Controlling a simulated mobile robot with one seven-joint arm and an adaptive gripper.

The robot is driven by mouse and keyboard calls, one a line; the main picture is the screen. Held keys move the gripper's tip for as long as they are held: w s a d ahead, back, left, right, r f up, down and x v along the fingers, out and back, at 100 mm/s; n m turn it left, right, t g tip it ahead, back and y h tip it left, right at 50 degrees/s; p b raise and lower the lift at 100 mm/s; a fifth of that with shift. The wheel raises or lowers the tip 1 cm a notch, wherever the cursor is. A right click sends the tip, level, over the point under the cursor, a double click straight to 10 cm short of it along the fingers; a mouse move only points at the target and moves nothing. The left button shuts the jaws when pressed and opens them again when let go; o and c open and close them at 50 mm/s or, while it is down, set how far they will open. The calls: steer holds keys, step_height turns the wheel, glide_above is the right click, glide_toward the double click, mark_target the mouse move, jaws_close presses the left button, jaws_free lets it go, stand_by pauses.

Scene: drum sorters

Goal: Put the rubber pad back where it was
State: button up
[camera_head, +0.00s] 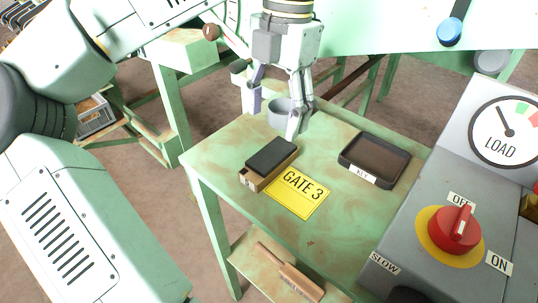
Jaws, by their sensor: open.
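The rubber pad looks to be the flat black slab (271,152) lying on top of a small tan box (262,182) on the green table. My gripper (274,118) is above the table's back part, behind and slightly above the pad in the picture. Its fingers are spread apart and hold nothing that I can see. A grey cup (279,118) shows between the fingers; whether they touch it I cannot tell. A dark shallow tray (372,163) with a KEY label is at the right of the table.
A grey control panel (415,205) with a red knob (455,228) and a LOAD dial (503,132) borders the table at right. A wooden-handled tool (290,273) lies on the lower shelf.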

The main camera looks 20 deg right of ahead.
mark_target(271, 154)
steer(key=f, duration=0.2)
steer(key=f+p, duration=0.1)
steer(key=f, duration=0.2)
steer(key=s+a+f, duration=0.1)
steer(key=f, duration=0.2)
steer(key=shift+p, duration=0.4)
steer(key=c, duration=1.4)
steer(key=shift+r, duration=0.1)
steer(key=shift+c, duration=0.2)
